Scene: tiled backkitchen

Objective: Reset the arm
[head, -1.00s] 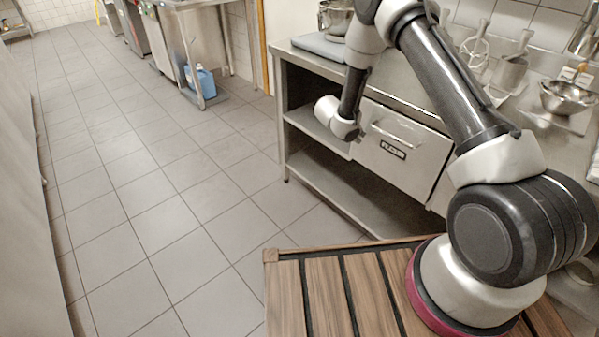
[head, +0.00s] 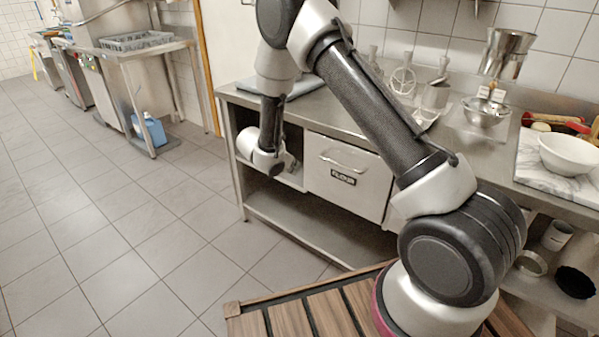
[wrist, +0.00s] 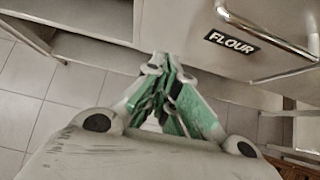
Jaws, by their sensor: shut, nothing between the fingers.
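My gripper (wrist: 165,72) shows in the wrist view with its green-padded fingers drawn together at the tips and nothing between them. It points toward the steel counter's open shelf side, left of the flour drawer (wrist: 250,40). In the head view my arm is folded, with its upper part raised and its wrist hanging down in front of the counter, left of the flour drawer (head: 345,180). The fingers themselves are hidden or too small to make out in the head view.
The steel counter (head: 320,112) stands close behind my arm. On it are a white bowl (head: 570,153) on a marble board (head: 530,172), a metal bowl (head: 486,110) and utensils. A blue canister (head: 150,130) stands under a far table. The tiled floor at left is clear.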

